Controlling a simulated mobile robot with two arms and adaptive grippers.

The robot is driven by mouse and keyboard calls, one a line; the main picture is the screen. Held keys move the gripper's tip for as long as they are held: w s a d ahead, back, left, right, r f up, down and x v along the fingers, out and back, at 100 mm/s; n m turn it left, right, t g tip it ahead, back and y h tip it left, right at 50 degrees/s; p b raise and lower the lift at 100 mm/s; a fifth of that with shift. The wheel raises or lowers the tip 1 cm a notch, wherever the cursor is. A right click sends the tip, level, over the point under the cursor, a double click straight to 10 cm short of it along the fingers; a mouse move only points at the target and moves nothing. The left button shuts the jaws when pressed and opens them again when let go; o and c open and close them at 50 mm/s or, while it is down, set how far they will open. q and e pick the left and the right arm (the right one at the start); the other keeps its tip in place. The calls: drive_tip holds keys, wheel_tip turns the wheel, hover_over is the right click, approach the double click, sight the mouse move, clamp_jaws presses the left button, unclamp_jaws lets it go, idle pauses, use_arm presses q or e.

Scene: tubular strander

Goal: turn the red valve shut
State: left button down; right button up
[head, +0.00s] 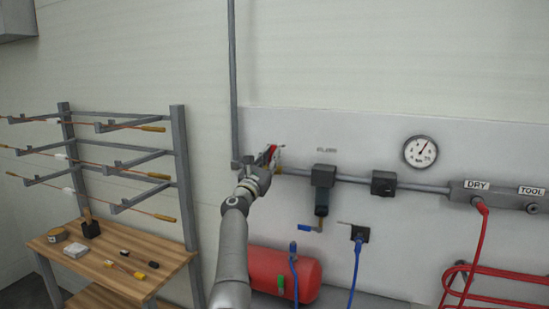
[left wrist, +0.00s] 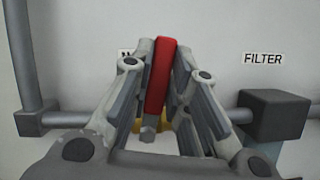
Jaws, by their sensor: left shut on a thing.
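The red valve handle (left wrist: 161,75) stands upright between the fingers of my left gripper (left wrist: 162,60) in the left wrist view. The fingers are shut on it, one on each side. A bit of yellow valve body (left wrist: 168,122) shows behind the fingers, on the grey pipe. In the head view my left gripper (head: 267,164) is at the pipe on the wall panel, and a strip of the red handle (head: 271,154) shows beside it. The rest of the valve is hidden by the gripper. My right gripper is not in view.
Right of the valve along the pipe (head: 432,188) are a filter unit (head: 323,177), a dark block (head: 384,183) and a gauge (head: 420,151). A red tank (head: 265,272) sits below. A wooden bench (head: 150,262) and a rod rack (head: 183,165) stand at left.

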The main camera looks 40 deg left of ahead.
use_arm(q)
drive_tip(key=shift+s+a+n+y+p, duration=0.1)
drive_tip(key=shift+a+n+y+p, duration=0.2)
drive_tip(key=shift+n, duration=0.45)
drive_tip(key=shift+a+n+y+p, duration=0.1)
drive_tip(key=shift+a+n+y, duration=0.1)
drive_tip(key=shift+n+y, duration=0.4)
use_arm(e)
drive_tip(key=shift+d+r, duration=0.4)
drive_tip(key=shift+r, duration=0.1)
use_arm(q)
drive_tip(key=shift+n, duration=0.35)
drive_tip(key=c, duration=1.4)
unclamp_jaws()
drive_tip(key=shift+a, duration=0.1)
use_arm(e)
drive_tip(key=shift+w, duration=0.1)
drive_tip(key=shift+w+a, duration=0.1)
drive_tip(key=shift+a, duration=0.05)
use_arm(q)
drive_tip(key=shift+s, duration=0.15)
